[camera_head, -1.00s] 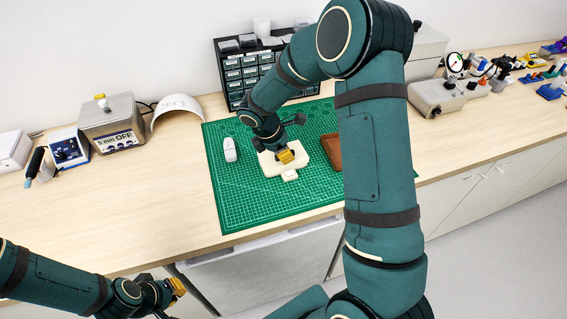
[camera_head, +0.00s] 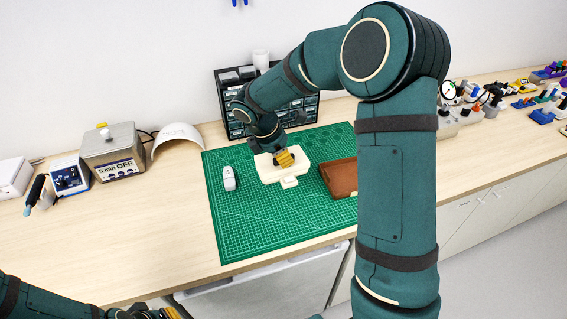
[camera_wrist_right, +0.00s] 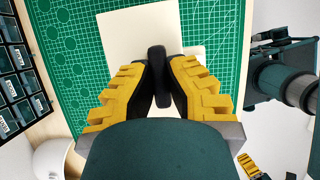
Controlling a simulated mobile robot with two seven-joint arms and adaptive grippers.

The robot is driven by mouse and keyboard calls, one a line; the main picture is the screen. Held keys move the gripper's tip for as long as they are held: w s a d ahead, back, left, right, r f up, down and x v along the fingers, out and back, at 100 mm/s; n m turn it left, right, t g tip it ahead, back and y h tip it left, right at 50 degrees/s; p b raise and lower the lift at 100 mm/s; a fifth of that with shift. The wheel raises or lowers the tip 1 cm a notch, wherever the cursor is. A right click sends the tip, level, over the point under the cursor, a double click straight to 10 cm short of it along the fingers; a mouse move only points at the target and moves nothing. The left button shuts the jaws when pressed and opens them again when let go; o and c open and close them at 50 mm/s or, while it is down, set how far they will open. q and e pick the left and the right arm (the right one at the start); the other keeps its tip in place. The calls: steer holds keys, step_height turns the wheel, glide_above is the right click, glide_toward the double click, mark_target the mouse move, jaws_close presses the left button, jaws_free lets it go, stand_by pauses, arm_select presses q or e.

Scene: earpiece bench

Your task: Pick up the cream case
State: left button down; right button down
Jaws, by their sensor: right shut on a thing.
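The cream case (camera_head: 270,174) is a pale, flat, rounded block with a small tab at its near side. In the head view it appears raised a little above the green cutting mat (camera_head: 240,225). My right gripper (camera_head: 287,158) reaches down onto it from above and is shut on it. In the right wrist view, the yellow fingers of this gripper (camera_wrist_right: 160,85) close around a dark bar over the pale case (camera_wrist_right: 135,35); the exact contact is partly hidden. My left gripper (camera_head: 170,313) is at the bottom left edge, mostly cut off.
A white mouse-like object (camera_head: 229,179) lies on the mat left of the case. A dark drawer cabinet (camera_head: 234,121) stands behind. The mat's front is clear. My right arm hides part of the bench.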

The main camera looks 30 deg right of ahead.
steer(key=shift+r+p, duration=1.25)
steer(key=shift+r, duration=0.25)
steer(key=shift+f, duration=0.1)
